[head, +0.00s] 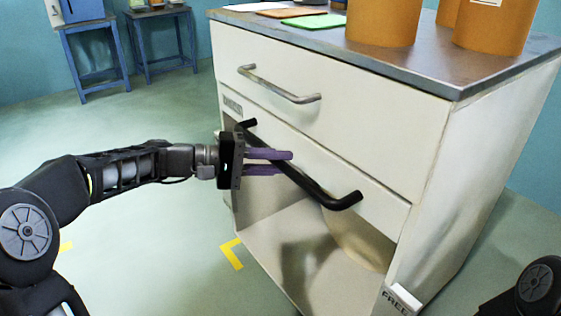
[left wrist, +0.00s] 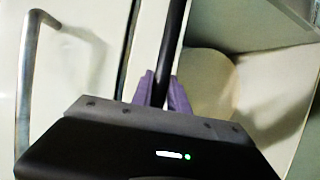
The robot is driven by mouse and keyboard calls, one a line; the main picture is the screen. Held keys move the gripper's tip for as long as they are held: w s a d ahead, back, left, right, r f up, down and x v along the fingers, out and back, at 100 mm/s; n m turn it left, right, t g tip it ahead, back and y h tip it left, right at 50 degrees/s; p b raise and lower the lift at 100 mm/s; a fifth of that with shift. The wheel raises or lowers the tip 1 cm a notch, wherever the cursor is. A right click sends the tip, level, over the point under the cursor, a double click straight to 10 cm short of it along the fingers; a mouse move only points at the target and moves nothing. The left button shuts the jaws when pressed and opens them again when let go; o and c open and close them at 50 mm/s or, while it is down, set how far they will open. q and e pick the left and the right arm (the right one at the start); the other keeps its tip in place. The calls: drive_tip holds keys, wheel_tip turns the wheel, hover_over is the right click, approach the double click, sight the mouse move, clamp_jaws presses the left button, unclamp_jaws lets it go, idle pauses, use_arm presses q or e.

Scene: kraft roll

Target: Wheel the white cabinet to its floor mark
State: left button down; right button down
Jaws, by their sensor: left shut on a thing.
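The white cabinet (head: 330,128) stands at the centre right of the head view, with a grey top, a silver upper handle (head: 278,86) and an open lower bay. A black bar handle (head: 318,190) slants across its front below the upper drawer. My left gripper (head: 290,162) has its purple fingers shut on the black handle. The left wrist view shows the black handle (left wrist: 171,50) between the purple fingers (left wrist: 163,92). A yellow corner mark (head: 232,255) lies on the floor by the cabinet's lower left front. My right gripper is out of view; only part of my right arm shows.
Brown cylindrical rolls (head: 382,22) and a green sheet (head: 314,21) rest on the cabinet top. A blue table (head: 92,60) and a blue stool (head: 160,45) stand at the back left. The floor left of the cabinet is clear.

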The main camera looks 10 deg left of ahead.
use_arm(q)
drive_tip(key=shift+s+a+f, duration=0.1)
drive_tip(key=shift+s+a, duration=0.05)
drive_tip(key=c, duration=1.3)
unclamp_jaws()
drive_tip(key=p+v, duration=0.2)
drive_tip(key=v, duration=0.5)
drive_tip(key=shift+s+a, duration=0.2)
drive_tip(key=shift+a, duration=0.15)
drive_tip(key=shift+a, duration=0.1)
